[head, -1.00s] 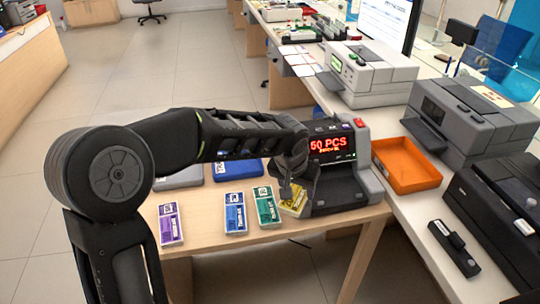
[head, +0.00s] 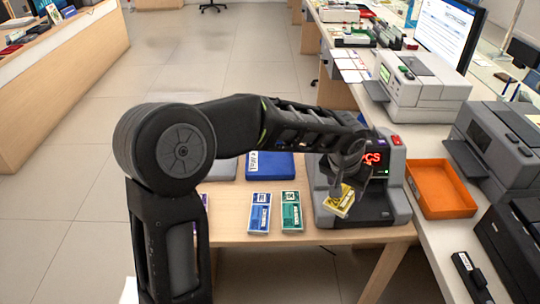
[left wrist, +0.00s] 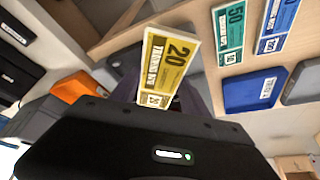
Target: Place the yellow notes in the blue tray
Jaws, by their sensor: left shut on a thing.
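The yellow notes (head: 339,203) are a bundle marked 20, held tilted in my left gripper (head: 346,184) in front of the counting machine. The bundle also shows large in the left wrist view (left wrist: 168,62), where the fingers are mostly hidden behind it and the wrist housing. My left gripper is shut on the bundle. The blue tray (head: 270,166) lies on the wooden table, left of the gripper and behind the banded notes; it also shows in the left wrist view (left wrist: 252,92). My right gripper is in neither view.
The counting machine (head: 385,205) stands at the table's right end. Blue notes (head: 259,213) and green notes (head: 291,211) lie left of the gripper; purple notes (head: 204,202) are partly hidden by my arm. A grey tray (head: 222,170) sits beside the blue one. An orange tray (head: 441,190) is on the right counter.

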